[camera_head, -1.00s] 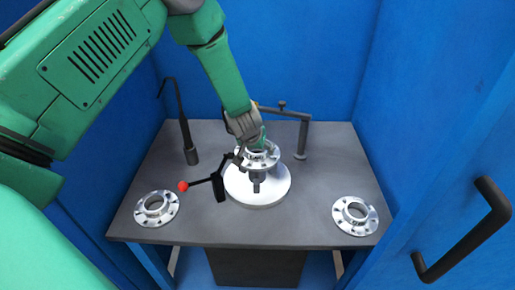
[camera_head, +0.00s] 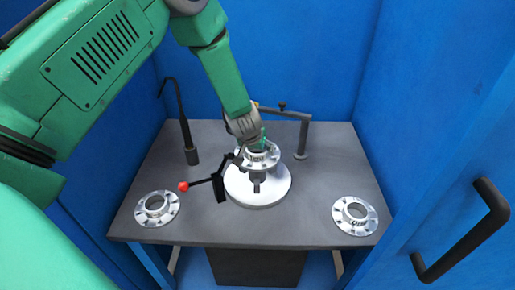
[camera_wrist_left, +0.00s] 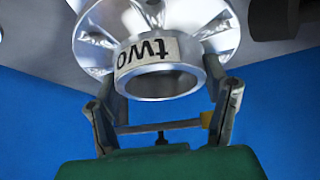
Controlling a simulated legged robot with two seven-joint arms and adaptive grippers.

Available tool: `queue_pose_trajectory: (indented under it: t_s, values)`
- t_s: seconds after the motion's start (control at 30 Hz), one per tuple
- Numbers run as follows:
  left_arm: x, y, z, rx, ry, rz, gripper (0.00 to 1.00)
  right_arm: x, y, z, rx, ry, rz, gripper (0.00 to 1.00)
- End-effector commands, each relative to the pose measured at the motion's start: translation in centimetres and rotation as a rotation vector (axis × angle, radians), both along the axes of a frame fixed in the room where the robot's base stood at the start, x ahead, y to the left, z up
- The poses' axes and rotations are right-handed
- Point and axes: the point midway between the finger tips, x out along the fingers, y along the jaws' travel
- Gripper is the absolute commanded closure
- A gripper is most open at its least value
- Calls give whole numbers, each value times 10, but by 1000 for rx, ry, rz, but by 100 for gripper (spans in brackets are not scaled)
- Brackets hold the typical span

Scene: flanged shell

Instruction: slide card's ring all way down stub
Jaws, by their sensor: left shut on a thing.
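A silver flanged ring (camera_head: 262,157) is above the white round plate (camera_head: 278,190) at mid table. In the left wrist view the ring (camera_wrist_left: 150,55) carries a pale label reading "two", upside down. My left gripper (camera_head: 257,142) is shut on the ring's collar; its fingers (camera_wrist_left: 165,108) stand on both sides of the collar. A dark grey stub (camera_head: 257,187) shows under the ring, over the white plate. The ring hides the stub's upper part, so I cannot tell how far the ring is down. I see no separate card. My right gripper is not in view.
Other flanged rings lie at the table's front left (camera_head: 157,208) and front right (camera_head: 355,216). A black lever with a red ball (camera_head: 183,187) is left of the plate. A hooked post (camera_head: 191,155) and a post with an arm (camera_head: 301,150) stand behind. Blue walls enclose the table.

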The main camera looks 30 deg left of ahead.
Motion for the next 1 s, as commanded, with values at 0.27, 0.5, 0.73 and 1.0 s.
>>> queue_pose_trajectory:
  t_s: [0.27, 0.5, 0.73, 1.0]
  values:
    - [2, 0, 3, 2, -7, 1, 83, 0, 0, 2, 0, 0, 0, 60]
    - [2, 0, 1, 2, -7, 1, 83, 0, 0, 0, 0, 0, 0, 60]
    - [2, 0, -4, 2, -7, 1, 83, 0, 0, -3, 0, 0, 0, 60]
    - [2, 0, -9, 2, -7, 0, 83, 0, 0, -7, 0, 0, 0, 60]
